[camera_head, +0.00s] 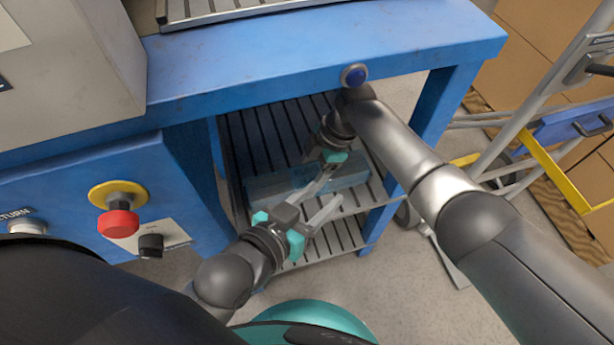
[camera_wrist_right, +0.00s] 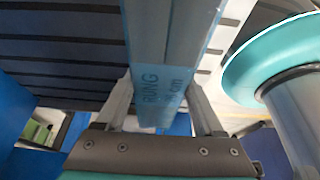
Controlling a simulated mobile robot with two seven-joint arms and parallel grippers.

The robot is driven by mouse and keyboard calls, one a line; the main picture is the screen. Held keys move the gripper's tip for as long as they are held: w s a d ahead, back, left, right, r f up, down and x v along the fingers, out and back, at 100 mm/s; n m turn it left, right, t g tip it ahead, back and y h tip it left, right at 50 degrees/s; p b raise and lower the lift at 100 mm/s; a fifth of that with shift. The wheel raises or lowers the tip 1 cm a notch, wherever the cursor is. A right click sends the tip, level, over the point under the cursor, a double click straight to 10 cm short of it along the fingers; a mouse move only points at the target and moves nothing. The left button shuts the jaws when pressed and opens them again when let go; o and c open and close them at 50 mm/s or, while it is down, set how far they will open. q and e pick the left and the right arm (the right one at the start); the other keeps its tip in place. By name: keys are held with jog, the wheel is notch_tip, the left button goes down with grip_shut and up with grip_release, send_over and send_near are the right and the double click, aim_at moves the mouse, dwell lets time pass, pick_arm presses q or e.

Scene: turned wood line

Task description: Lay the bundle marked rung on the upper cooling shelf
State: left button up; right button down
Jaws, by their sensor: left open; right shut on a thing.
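The bundle marked rung (camera_wrist_right: 160,90) is pale grey-blue, with its RUNG label facing the right wrist camera. My right gripper (camera_wrist_right: 160,108) is shut on it, one finger on each side. In the head view the bundle (camera_head: 268,186) looks translucent blue and lies across the upper slatted shelf (camera_head: 262,135) under the blue bench. I cannot tell whether it touches the slats. The right fingertips are hidden there behind the wrist and bundle. My left gripper (camera_head: 331,192) is open and empty, in front of the bundle's right part in the picture.
A lower slatted shelf (camera_head: 328,240) sits below. The blue bench top (camera_head: 270,50) overhangs the shelves, with a blue leg (camera_head: 440,105) at right. A control panel with a red button (camera_head: 118,222) is at left. A cart (camera_head: 545,150) with cartons stands at right.

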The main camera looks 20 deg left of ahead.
dwell(0.3)
jog(key=shift+f, duration=0.1)
grip_release()
